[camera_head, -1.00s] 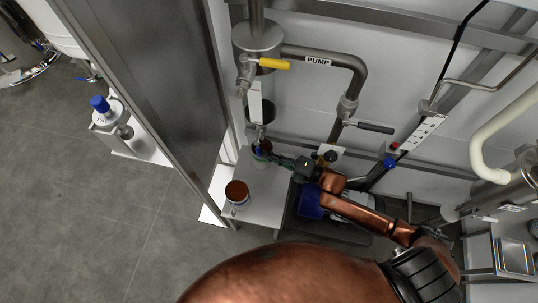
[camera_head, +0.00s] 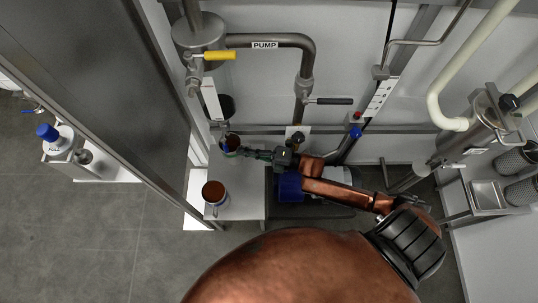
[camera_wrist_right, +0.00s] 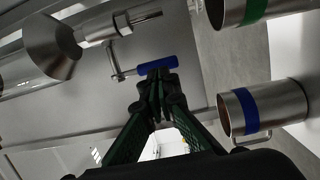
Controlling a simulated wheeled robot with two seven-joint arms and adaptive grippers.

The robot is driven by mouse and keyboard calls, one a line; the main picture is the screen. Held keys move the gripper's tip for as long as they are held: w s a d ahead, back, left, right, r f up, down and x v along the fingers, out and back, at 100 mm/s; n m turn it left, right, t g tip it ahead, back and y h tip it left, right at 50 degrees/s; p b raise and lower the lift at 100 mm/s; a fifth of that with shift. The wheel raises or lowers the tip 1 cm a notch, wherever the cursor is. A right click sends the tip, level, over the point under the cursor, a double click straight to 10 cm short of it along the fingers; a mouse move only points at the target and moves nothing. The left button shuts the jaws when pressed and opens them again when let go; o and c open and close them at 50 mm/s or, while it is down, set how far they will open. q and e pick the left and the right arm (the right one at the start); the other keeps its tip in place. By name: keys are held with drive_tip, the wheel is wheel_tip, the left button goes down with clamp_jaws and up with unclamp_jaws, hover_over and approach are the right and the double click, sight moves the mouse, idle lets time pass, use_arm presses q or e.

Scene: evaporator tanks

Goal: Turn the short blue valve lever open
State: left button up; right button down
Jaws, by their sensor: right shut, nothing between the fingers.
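The short blue valve lever (camera_wrist_right: 157,66) shows in the right wrist view on a thin metal stem beside a steel pipe fitting (camera_wrist_right: 132,24). It lies roughly level there. My right gripper (camera_wrist_right: 157,76) is shut and empty, its fingertips at the lever's near side; I cannot tell whether they touch it. In the head view my right gripper (camera_head: 246,152) reaches left, low under the tank outlet. The lever is too small and covered to make out clearly there. My left gripper is not in view.
A mug with a blue band (camera_wrist_right: 262,106) and one with a green band (camera_wrist_right: 240,10) stand close by. In the head view a brown-filled mug (camera_head: 214,193) stands on a white stand. A yellow lever (camera_head: 219,55) and a black-handled lever (camera_head: 333,101) sit on the pipes above.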

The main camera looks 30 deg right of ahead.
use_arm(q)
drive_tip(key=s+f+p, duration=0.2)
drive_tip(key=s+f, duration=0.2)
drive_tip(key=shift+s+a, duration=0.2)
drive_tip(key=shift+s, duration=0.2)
use_arm(e)
drive_tip(key=v, duration=1)
drive_tip(key=shift+s+d, duration=0.2)
drive_tip(key=shift+s, duration=0.1)
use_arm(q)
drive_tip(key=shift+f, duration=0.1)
